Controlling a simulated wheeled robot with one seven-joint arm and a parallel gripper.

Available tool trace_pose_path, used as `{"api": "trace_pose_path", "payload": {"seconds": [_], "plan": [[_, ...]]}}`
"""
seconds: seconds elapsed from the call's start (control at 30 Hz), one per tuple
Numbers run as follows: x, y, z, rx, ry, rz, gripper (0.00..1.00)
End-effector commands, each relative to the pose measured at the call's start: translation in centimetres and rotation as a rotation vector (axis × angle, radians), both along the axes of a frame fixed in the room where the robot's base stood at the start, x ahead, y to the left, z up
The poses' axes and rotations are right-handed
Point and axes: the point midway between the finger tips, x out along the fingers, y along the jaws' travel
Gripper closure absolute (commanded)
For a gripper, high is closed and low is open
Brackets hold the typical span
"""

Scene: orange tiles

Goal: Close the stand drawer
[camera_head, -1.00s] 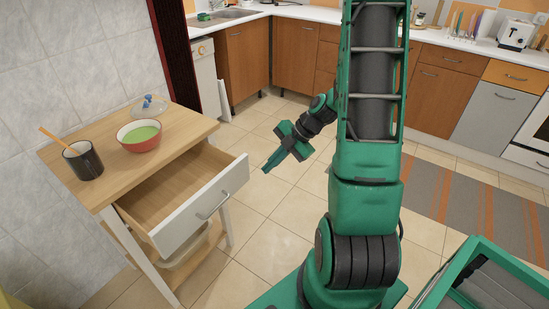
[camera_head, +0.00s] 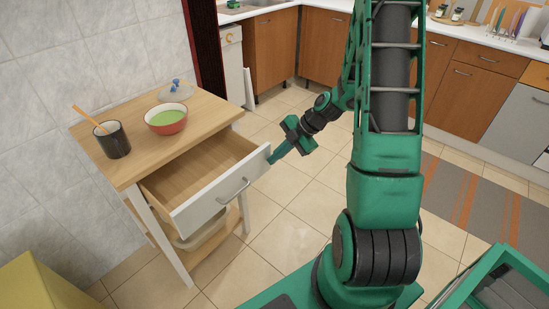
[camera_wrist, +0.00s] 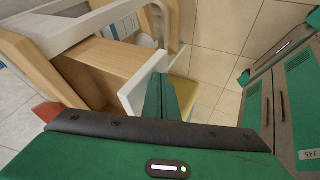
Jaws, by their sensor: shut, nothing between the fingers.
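The wooden stand (camera_head: 140,171) is at the left in the head view, against the tiled wall. Its drawer (camera_head: 222,193) is pulled out, with a white front and a grey handle (camera_head: 233,191). The drawer looks empty inside. My gripper (camera_head: 272,159) is shut and empty, with its fingertips at the far right end of the drawer front. In the wrist view my shut green fingers (camera_wrist: 160,98) reach toward the drawer's white front (camera_wrist: 140,82). I cannot tell whether they touch it.
A black mug (camera_head: 113,141), a red bowl (camera_head: 166,119) with green contents and a glass lid (camera_head: 175,90) stand on the stand top. A yellow object (camera_head: 45,285) is at the lower left.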

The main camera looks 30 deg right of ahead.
Motion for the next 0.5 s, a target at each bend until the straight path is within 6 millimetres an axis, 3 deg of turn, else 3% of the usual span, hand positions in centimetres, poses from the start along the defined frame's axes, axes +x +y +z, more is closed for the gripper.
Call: {"api": "trace_pose_path", "payload": {"seconds": [0.17, 0.5], "plan": [[1.5, 0.7, 0.0, 0.000, -0.002, 0.004, 1.00], [9.2, 3.2, 0.0, 0.000, -0.003, 0.006, 1.00]]}}
